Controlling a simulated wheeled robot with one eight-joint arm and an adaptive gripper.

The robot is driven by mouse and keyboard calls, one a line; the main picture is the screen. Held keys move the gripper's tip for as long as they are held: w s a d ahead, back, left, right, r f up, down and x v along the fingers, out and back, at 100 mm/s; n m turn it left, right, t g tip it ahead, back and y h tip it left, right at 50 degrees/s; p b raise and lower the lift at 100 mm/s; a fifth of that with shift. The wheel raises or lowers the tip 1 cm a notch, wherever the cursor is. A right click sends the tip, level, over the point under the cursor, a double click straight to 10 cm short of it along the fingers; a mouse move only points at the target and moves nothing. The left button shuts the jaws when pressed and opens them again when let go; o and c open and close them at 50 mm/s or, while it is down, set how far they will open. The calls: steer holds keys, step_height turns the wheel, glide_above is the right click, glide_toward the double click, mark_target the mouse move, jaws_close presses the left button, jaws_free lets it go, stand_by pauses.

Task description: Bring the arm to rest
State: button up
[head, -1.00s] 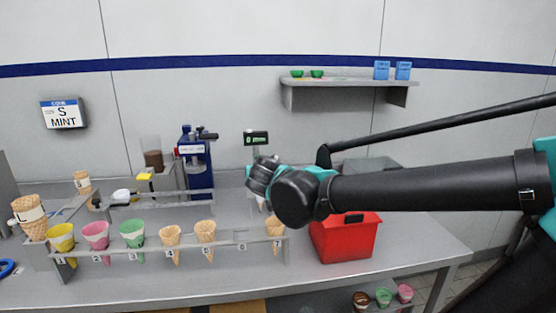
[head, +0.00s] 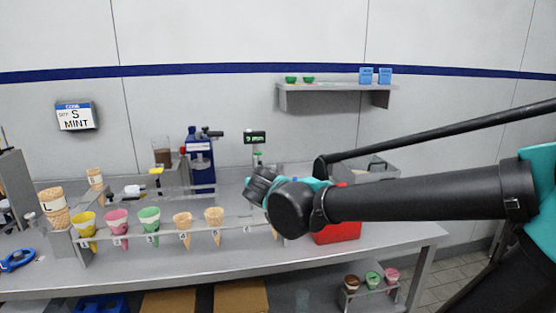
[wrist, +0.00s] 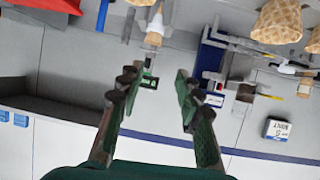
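My arm (head: 420,193) reaches in from the right in the head view, held roughly level above the counter's right part. My gripper (head: 258,187) points away from the head camera, and its fingers are mostly hidden there behind the wrist. In the wrist view my gripper (wrist: 155,82) shows two fingers spread apart with nothing held between them. The wrist view is upside down, with the wall sign (wrist: 277,130) at its lower right.
A rack (head: 125,237) holds several cones along the counter (head: 200,262). A red box (head: 345,232) stands behind my arm, partly hidden. A blue machine (head: 199,160) stands at the back. A wall shelf (head: 335,88) is above. Three filled cups (head: 372,280) sit low on the right.

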steer(key=s+d+f+m+g+h, duration=0.1)
steer(key=s+d+f+g+h, duration=0.15)
steer(key=d+f, duration=0.55)
steer(key=s+d+f+m+g+h, duration=0.1)
steer(key=s+d+f+g, duration=0.15)
steer(key=d+f, duration=0.65)
steer(key=s+d+f+g+y, duration=0.1)
steer(key=s+d+f, duration=0.3)
steer(key=s, duration=0.2)
steer(key=s+d+f+g, duration=0.2)
steer(key=s+d+f, duration=0.1)
steer(key=s, duration=0.3)
steer(key=shift+s+d+f+g+y, duration=0.3)
steer(key=shift+s+d+f+y, duration=0.05)
steer(key=shift+f, duration=0.55)
